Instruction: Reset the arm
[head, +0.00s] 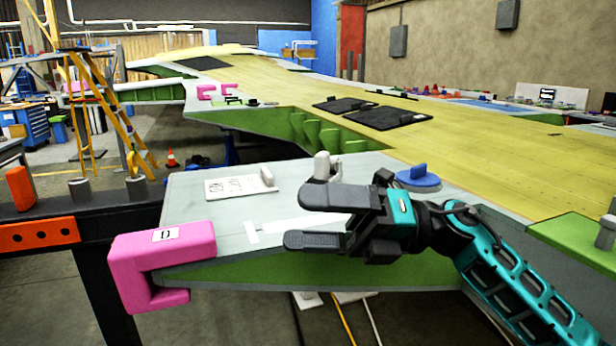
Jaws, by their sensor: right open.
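My right gripper (294,220) is open and empty. It is in front of the grey end panel (215,210) of the wing, with its fingers pointing left. My teal right arm comes in from the lower right. A pink C-shaped clamp (150,285) marked with a label sits on the panel's near left corner, left of the gripper and apart from it. My left gripper does not show in the head view.
The long yellow-green wing (480,150) runs to the back. A white card (233,187), a grey peg (322,165) and a blue disc with a handle (418,178) are on the panel. An orange bracket (40,235) and yellow ladder (110,110) are left.

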